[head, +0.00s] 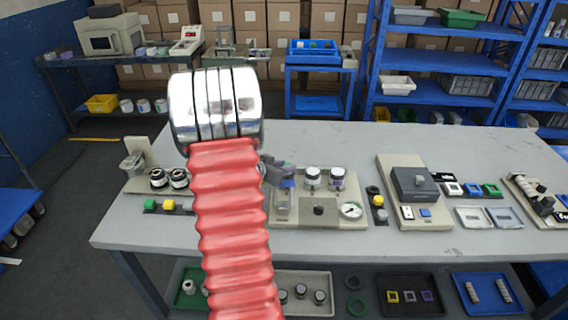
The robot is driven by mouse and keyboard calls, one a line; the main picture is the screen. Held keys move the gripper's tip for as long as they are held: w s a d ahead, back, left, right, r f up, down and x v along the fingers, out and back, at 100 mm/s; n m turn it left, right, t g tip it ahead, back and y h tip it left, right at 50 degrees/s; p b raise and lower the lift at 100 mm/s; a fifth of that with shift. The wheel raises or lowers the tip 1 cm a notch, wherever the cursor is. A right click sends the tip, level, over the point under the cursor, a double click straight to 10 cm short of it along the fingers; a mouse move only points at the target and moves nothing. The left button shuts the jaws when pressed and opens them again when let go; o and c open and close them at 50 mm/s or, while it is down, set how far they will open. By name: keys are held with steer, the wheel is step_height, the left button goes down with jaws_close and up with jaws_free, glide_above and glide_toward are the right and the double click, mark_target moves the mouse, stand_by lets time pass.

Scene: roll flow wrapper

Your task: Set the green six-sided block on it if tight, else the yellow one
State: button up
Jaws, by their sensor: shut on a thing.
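A green block (151,204) and a yellow block (168,204) sit side by side on a dark strip at the left front of the table. They are too small to count their sides. My gripper (275,173) shows as a small grey shape just right of my red-sleeved arm, which hides part of it. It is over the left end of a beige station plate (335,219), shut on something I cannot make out. Whether anything is tight cannot be seen.
The plate also bears two white-labelled jars (312,178), a black knob (318,209) and a round gauge (350,210). Two dark jars (158,178) stand at the left. A grey boxed device (414,184) stands right. Bare grey table (330,137) lies behind the plate.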

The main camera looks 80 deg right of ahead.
steer(key=o, duration=1.1)
steer(key=v, duration=1.3)
steer(key=shift+w+a, duration=0.15)
steer(key=shift+a, duration=0.2)
steer(key=shift+r, duration=0.1)
